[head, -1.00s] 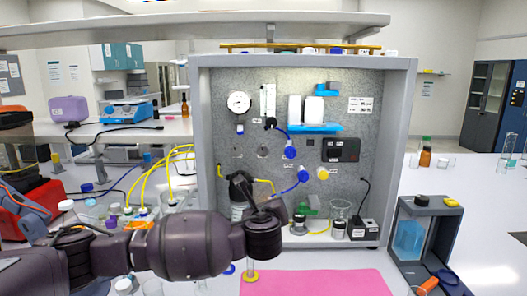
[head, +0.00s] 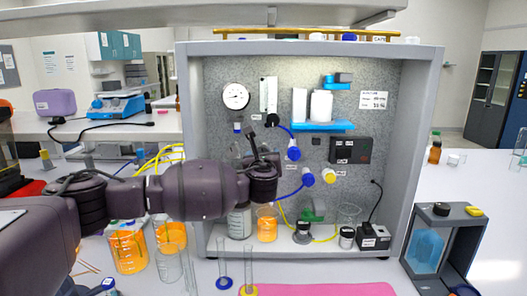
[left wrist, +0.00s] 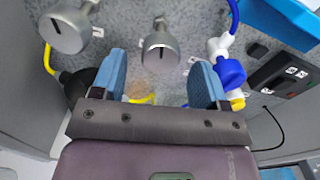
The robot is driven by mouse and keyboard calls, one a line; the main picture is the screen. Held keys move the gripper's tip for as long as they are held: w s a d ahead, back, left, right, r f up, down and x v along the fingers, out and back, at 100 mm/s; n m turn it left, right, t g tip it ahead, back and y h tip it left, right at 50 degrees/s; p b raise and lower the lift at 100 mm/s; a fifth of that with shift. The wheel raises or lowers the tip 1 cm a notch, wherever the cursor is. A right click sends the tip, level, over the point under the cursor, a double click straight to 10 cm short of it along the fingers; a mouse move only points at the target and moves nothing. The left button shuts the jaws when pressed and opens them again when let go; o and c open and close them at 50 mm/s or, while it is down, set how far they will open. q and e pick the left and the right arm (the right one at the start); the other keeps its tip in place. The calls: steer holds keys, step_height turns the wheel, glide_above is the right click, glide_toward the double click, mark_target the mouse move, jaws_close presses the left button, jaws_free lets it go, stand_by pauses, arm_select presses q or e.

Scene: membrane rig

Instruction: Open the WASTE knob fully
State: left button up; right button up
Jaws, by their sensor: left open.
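In the left wrist view, two grey metal knobs with dark slots stand on the speckled panel: a left knob (left wrist: 68,30) and a middle knob (left wrist: 160,44). I cannot read a WASTE label on either. My left gripper (left wrist: 159,88) is open and empty, its blue fingers apart, with the middle knob just beyond and between the fingertips. No contact shows. In the head view my left arm and gripper (head: 258,160) cover much of the panel's lower left, and I cannot make out these knobs clearly. My right gripper is not in view.
The grey cabinet wall (head: 424,150) encloses the panel. A blue valve (head: 293,153) with tubing, a yellow-ended valve (head: 328,176) and a black box (head: 350,149) sit to the right. Beakers of orange liquid (head: 130,250) stand below my arm. A pink mat (head: 325,289) lies in front.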

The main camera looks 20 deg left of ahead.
mark_target(263, 151)
arm_select(q)
steer(key=shift+x, duration=2.5)
steer(key=c, duration=0.9)
